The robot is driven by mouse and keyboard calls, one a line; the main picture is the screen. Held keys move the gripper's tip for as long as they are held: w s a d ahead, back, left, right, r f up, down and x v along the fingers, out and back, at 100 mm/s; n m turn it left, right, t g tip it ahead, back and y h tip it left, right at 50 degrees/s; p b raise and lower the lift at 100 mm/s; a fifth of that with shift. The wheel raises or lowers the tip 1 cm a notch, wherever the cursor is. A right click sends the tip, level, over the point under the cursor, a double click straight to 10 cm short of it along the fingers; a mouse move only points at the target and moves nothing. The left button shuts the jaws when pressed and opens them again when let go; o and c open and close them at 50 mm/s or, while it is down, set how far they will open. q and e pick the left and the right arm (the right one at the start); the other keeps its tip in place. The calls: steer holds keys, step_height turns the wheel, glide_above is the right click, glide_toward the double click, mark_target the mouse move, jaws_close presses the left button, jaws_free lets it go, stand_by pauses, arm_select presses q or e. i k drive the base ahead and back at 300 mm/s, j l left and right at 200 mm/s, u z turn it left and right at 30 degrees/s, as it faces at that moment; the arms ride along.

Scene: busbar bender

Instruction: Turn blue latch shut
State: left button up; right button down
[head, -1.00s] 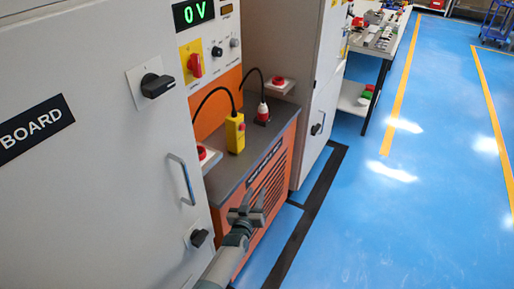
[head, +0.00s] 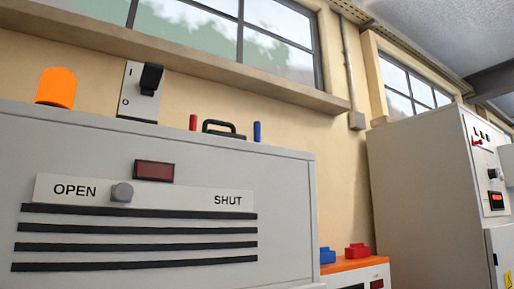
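A small blue upright piece (head: 257,131) stands at the top edge of a grey cabinet (head: 285,215), right of a black handle (head: 224,128). A matching red upright piece (head: 193,122) is left of the handle. A second blue piece (head: 327,255) sits low, on an orange-topped unit, beside a red one (head: 357,250). I cannot tell which blue piece is the latch. The cabinet front has a strip marked OPEN and SHUT, with a grey knob (head: 122,192) near OPEN. Neither of my grippers is in view.
A dark red indicator (head: 154,171) is above the strip. A black lever switch (head: 151,79) marked I and O and an orange piece (head: 56,87) are above the cabinet. A tall grey cabinet (head: 415,190) stands at the right. No floor is visible.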

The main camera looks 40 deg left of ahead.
mark_target(256, 124)
steer(key=l+u, duration=0.1)
steer(key=u, duration=0.4)
steer(key=l+u, duration=0.1)
steer(key=u, duration=0.35)
steer(key=l+u, duration=0.15)
steer(key=u, duration=0.35)
steer(key=l+u, duration=0.15)
steer(key=u, duration=0.3)
steer(key=k+l+u, duration=0.1)
steer(key=l+u, duration=0.2)
steer(key=k+l+u, duration=0.3)
steer(key=l, duration=0.2)
steer(key=l+u, duration=0.3)
steer(key=k+l+u, duration=0.1)
steer(key=k+l, duration=0.6)
steer(key=l, duration=0.15)
